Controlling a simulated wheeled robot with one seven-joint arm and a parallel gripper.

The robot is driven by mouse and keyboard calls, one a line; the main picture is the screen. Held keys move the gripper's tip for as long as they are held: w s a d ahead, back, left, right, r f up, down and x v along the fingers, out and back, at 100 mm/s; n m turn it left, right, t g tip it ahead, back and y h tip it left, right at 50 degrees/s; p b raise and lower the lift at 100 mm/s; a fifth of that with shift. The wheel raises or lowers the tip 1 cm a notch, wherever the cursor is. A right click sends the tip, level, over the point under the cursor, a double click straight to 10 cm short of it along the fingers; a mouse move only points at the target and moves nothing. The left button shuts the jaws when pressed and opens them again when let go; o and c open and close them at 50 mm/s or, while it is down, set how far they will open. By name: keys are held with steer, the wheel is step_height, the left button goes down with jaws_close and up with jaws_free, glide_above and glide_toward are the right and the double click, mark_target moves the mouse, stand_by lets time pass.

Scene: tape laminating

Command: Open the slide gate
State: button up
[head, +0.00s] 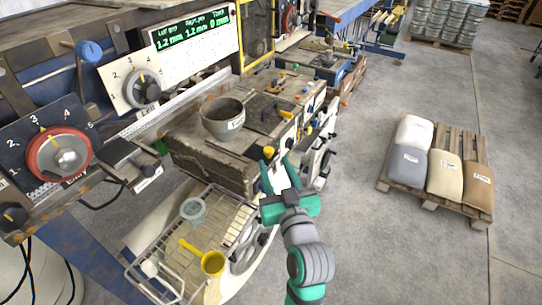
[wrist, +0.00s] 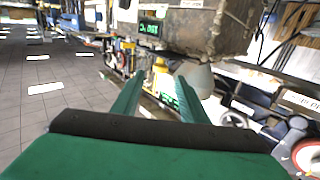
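My gripper (head: 278,164) is in front of the machine's near right corner in the head view, with its two green fingers apart. A yellow knob (head: 268,152) is close to its left fingertip; I cannot tell whether they touch. In the wrist view my gripper (wrist: 160,84) points at the machine, and a yellow part (wrist: 160,68) shows beyond and between the fingertips. A pale grey cone-shaped part (wrist: 199,78) is behind the right finger, below a worn metal box (wrist: 215,30). I cannot clearly tell which part is the slide gate, nor its position.
A grey bowl (head: 222,118) stands on the machine top. A wire rack (head: 168,262) holds a yellow cup (head: 213,263) and a clear round dish (head: 192,208). A dial panel (head: 58,152) is at left. A pallet (head: 428,200) with several sacks stands right; the floor between is clear.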

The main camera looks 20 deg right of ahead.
steer(key=s, duration=0.3)
steer(key=shift+s, duration=0.2)
stand_by(0.3)
steer(key=s+a+f+m+g+h, duration=0.1)
steer(key=s+a+f, duration=0.2)
steer(key=s+f, duration=0.45)
steer(key=s+a+f+g, duration=0.1)
steer(key=s+a+f, duration=0.3)
steer(key=f, duration=0.7)
steer(key=s+a+f, duration=0.1)
steer(key=s+a, duration=0.2)
steer(key=s, duration=0.4)
steer(key=s+a+f+n+y, duration=0.1)
steer(key=s+a+f, duration=0.1)
steer(key=s, duration=0.5)
steer(key=s+a+f+y, duration=0.1)
steer(key=s+a, duration=0.3)
steer(key=s, duration=0.3)
steer(key=shift+s+f+n+g, duration=0.3)
steer(key=shift+s, duration=0.05)
